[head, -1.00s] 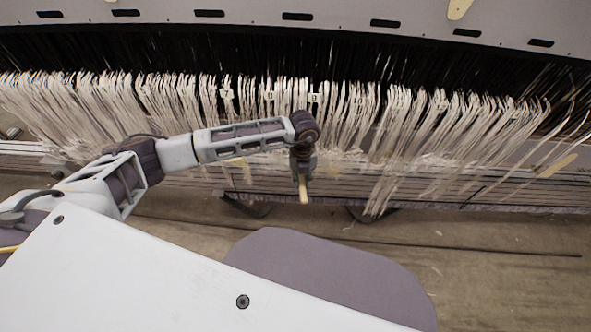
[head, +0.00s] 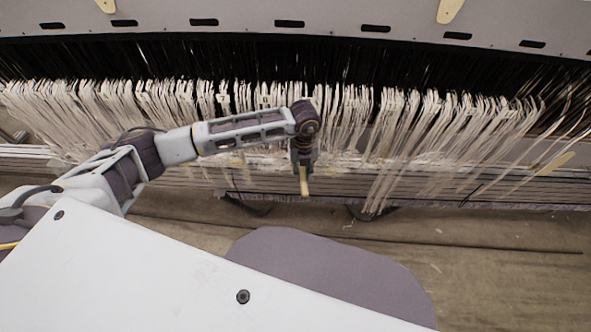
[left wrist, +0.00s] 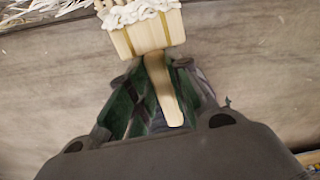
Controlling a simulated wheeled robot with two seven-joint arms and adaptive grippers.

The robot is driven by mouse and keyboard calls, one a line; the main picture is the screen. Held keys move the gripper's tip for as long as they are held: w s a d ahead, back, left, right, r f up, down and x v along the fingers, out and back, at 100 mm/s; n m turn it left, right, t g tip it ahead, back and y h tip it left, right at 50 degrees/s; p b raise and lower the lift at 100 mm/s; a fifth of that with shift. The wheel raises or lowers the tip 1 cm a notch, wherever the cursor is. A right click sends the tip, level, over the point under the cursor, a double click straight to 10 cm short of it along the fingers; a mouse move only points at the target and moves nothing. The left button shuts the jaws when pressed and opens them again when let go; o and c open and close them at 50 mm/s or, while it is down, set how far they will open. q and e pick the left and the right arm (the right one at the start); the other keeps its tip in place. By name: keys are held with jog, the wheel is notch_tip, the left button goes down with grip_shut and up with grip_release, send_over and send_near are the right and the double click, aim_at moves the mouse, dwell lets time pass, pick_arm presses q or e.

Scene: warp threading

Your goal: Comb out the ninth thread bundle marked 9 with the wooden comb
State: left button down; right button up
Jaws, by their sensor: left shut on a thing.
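My left gripper (head: 302,170) hangs in front of the loom, near the middle of the head view. It is shut on the handle of the wooden comb (head: 305,187), whose pale end shows below the fingers. In the left wrist view the handle lies between the green fingers (left wrist: 156,88), and the broad comb head (left wrist: 148,37) points away from the gripper. White fluffy thread (left wrist: 140,12) lies along the comb's far edge. White thread bundles (head: 420,125) hang in a long row across the loom. I cannot read a 9 on any bundle. My right gripper is out of view.
A grey slotted panel (head: 330,15) spans the top, with dark strands below it. Lengthwise beams (head: 400,188) run under the threads. A pale wooden stick (head: 555,163) lies at the right. The brown floor (head: 480,250) in front is mostly clear.

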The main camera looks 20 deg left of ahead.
pick_arm(q)
jog(key=shift+w+d+r+p, duration=0.2)
jog(key=shift+r+p, duration=0.25)
jog(key=shift+w+d+r+p, duration=0.15)
jog(key=shift+r+p, duration=0.25)
jog(key=shift+p, duration=0.05)
pick_arm(e)
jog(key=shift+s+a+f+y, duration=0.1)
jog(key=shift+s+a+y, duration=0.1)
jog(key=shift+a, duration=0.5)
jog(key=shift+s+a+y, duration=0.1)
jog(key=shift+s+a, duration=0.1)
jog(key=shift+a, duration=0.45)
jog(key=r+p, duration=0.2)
jog(key=p, duration=0.1)
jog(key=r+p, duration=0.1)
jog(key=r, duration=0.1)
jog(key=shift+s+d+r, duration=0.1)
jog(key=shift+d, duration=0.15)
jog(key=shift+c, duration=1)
pick_arm(q)
notch_tip(320, 180, up, 17)
jog(key=w+p, duration=0.1)
jog(key=p, duration=0.5)
jog(key=shift+w, duration=0.25)
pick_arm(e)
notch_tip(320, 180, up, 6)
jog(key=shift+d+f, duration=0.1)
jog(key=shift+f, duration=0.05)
